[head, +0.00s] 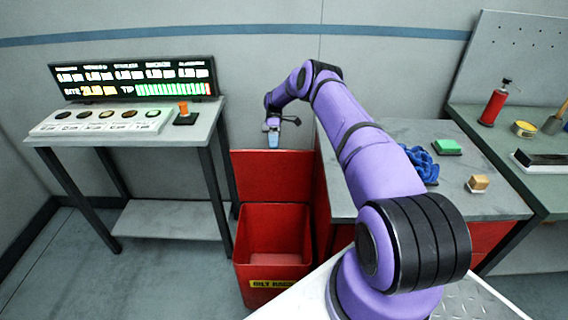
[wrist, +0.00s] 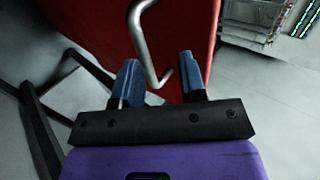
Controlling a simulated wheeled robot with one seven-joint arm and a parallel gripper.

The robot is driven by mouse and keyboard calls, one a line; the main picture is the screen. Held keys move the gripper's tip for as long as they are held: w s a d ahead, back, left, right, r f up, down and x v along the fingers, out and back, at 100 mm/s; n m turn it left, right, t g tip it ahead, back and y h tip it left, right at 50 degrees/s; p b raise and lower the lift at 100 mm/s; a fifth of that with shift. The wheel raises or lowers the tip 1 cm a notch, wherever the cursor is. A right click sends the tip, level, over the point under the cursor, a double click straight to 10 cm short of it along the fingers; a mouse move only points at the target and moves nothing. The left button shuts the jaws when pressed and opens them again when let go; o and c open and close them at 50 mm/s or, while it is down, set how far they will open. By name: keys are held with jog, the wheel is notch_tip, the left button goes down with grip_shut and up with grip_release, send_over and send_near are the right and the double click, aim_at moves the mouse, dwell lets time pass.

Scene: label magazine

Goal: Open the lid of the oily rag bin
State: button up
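The red oily rag bin (head: 244,246) stands on the floor in the head view, with a yellow label on its front. Its top is open and I see into its inside. The red lid (head: 272,175) stands upright at the back of the bin. My gripper (head: 273,138) is just above the lid's top edge. In the wrist view, the lid (wrist: 190,35) fills the upper middle and carries a bent metal handle (wrist: 142,42). The blue fingers of my gripper (wrist: 161,80) are apart, with the handle's lower end between them and space on both sides. I cannot tell whether they touch it.
A grey table (head: 180,134) with a lit display (head: 135,80) and a button panel (head: 103,121) stands left of the bin. A workbench (head: 385,132) at the right holds blue cloth (head: 422,163), a green block (head: 447,146) and a tan block (head: 478,183). Floor at lower left is clear.

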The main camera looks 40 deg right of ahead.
jog(key=s+a, duration=0.2)
jog(key=s, duration=0.5)
jog(key=s+a+r, duration=0.1)
jog(key=s+a, duration=0.1)
jog(key=s, duration=0.6)
jog(key=shift+s+a+r, duration=0.15)
jog(key=shift+a+r, duration=0.05)
jog(key=shift+a, duration=0.2)
jog(key=shift+c, duration=0.2)
